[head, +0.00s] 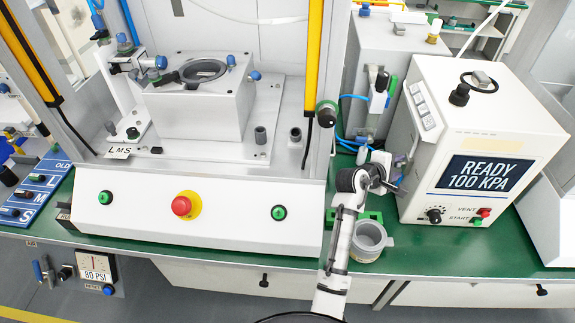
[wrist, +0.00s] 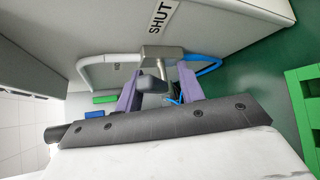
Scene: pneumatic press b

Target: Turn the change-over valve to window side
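The change-over valve (wrist: 165,52) shows in the wrist view as a grey metal body on a grey panel, with a white tube to the left and a blue tube to the right. Its dark lever (wrist: 152,84) points toward my gripper. My gripper (wrist: 158,80) is open, one purple finger on each side of the lever, with visible gaps. I cannot tell how deep the lever sits between the fingertips. In the head view, my gripper (head: 399,170) is between the grey cabinet (head: 385,45) and the white tester. I cannot clearly pick out the valve there.
A "SHUT" label (wrist: 164,16) is on the panel beside the valve. The white tester (head: 440,130) reads "READY 100 KPA" close right of my gripper. A grey cup (head: 370,238) and green rack (head: 368,216) stand below. The press front (head: 150,205) is left.

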